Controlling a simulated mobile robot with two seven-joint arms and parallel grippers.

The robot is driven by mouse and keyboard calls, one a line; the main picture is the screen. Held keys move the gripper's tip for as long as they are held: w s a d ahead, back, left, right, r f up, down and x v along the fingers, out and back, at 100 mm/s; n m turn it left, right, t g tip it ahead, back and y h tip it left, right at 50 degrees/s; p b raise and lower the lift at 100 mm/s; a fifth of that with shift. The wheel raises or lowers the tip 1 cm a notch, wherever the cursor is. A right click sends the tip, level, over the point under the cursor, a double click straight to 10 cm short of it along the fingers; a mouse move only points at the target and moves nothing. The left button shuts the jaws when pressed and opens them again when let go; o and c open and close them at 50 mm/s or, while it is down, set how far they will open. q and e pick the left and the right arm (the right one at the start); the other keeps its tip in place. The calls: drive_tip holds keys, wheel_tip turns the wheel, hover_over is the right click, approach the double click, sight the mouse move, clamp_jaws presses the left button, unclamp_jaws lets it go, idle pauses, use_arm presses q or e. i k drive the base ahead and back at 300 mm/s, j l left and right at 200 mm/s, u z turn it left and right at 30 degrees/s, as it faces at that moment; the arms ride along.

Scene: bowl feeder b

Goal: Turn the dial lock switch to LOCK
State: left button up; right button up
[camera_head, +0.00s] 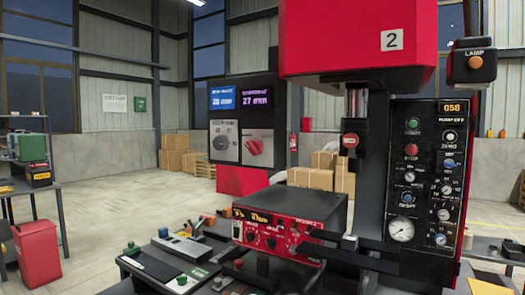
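A dark control panel (249,84) with two lit screens stands left of centre. Below the left screen is a grey plate with a round dark dial (224,138). Below the right screen is a grey plate with a red rotary knob (254,147), which looks tilted. Another black panel (427,112) at the right carries several buttons, knobs and a round gauge. The lettering by the dials is too small to read, so I cannot tell which one is the dial lock switch or its setting. I cannot make out either gripper in view.
A red press head (357,37) marked 2 hangs above a red-fronted control box (270,228). Dark horizontal bars (352,242) lie in front. A cluttered bench (150,268) fills the lower middle. A red bin (38,251) stands at left. Open floor (115,215) lies between.

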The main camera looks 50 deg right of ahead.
sight(255, 148)
drive_tip(key=z, duration=1.5)
